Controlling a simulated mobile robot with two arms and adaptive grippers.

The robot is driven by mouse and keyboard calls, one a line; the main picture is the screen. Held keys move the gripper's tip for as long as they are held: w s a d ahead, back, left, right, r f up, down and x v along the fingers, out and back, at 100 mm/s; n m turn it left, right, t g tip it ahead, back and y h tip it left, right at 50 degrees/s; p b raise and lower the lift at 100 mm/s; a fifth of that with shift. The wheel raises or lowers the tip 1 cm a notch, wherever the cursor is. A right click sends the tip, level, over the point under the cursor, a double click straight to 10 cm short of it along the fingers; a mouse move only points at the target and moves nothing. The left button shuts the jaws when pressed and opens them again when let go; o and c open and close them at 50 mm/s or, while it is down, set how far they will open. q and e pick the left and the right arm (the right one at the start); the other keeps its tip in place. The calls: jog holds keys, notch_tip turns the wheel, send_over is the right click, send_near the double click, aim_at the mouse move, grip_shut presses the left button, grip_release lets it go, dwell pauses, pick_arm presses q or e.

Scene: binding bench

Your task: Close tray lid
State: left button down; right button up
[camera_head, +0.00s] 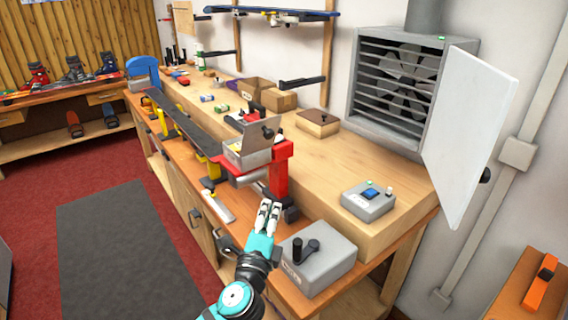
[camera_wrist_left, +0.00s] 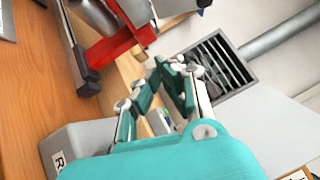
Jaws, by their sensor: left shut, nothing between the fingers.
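A small grey tray (camera_head: 236,164) sits by the red clamp stand (camera_head: 281,168) at the near end of the ski on the bench. Its lid (camera_head: 258,137) appears raised, standing up at the tray's back side. A dark knob shows near the lid's top right. My left gripper (camera_head: 270,207) is shut and empty, below and nearer than the tray, apart from it. In the left wrist view the gripper fingers (camera_wrist_left: 172,72) point toward the bench, and the red stand (camera_wrist_left: 120,45) shows at upper left. The tray is not clearly seen there. My right gripper is not in view.
A grey box with a black lever (camera_head: 318,260) stands close to the right of my left arm. A small grey device with a blue screen (camera_head: 368,201) sits on the raised bench top. A fan cabinet (camera_head: 400,85) with an open white door (camera_head: 470,125) is at right.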

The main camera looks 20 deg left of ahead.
pick_arm(q)
notch_tip(320, 180, up, 6)
jog(key=s+d+f+m+t, duration=0.1)
jog(key=s+d+t, duration=0.1)
jog(key=a+p+x, duration=0.2)
jog(key=p+x, duration=0.2)
jog(key=x, duration=0.9)
jog(key=shift+a+r, duration=0.4)
jog(key=shift+r, duration=0.05)
jog(key=shift+r+p, duration=0.1)
jog(key=shift+p, duration=0.25)
